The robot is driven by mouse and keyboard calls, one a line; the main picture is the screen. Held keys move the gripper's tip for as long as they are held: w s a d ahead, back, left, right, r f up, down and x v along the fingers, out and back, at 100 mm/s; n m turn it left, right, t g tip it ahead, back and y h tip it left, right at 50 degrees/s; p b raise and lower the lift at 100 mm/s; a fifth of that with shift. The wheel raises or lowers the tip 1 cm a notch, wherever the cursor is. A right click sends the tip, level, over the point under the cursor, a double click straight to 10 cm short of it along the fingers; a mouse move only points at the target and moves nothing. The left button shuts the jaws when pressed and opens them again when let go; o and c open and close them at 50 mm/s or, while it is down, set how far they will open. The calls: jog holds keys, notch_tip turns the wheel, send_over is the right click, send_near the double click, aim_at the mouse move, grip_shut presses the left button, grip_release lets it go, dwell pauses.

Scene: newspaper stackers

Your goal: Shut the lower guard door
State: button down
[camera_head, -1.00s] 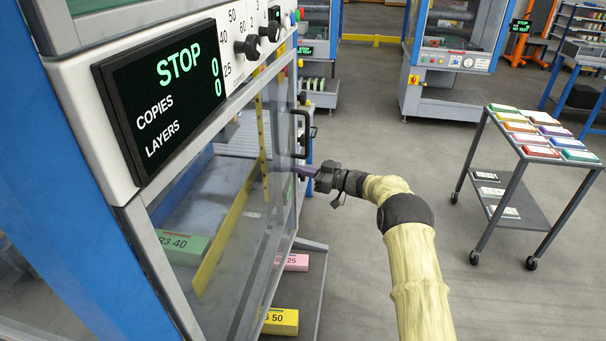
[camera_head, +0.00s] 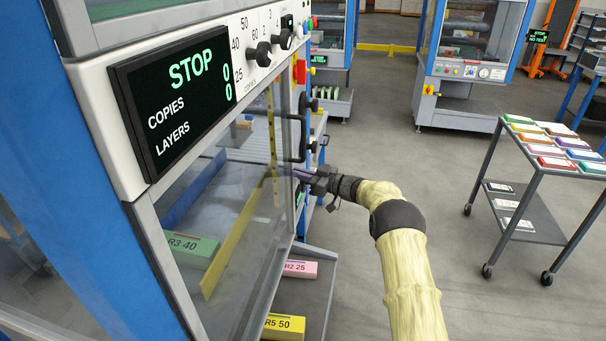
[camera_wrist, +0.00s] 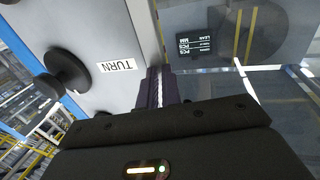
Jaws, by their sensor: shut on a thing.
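The lower guard door (camera_head: 246,222) is a clear pane in a grey frame, below the control panel with the STOP display. A black bar handle (camera_head: 303,138) stands out near its right edge. My gripper (camera_head: 303,175) is at that right edge, below the handle. In the wrist view, my gripper's dark purple fingers (camera_wrist: 160,88) are close together beside the clear pane (camera_wrist: 225,35). They appear shut on the door's edge, but the fingers hide the grip itself. Whether the door is fully against its frame cannot be told.
A grey side panel (camera_wrist: 105,45) with a TURN label and black knob lies beside the fingers. Labelled bundles sit on a lower shelf (camera_head: 318,285). A cart (camera_head: 525,178) with coloured bundles stands right. Open floor (camera_head: 415,155) lies between.

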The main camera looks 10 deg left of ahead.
jog(key=shift+s+a+r, duration=0.15)
jog(key=shift+a+r, duration=0.3)
jog(key=shift+a, duration=0.25)
jog(key=shift+d+f, duration=0.1)
jog(key=shift+d, duration=0.6)
jog(key=s+d, duration=0.1)
jog(key=d, duration=1.3)
jog(key=shift+f, duration=0.4)
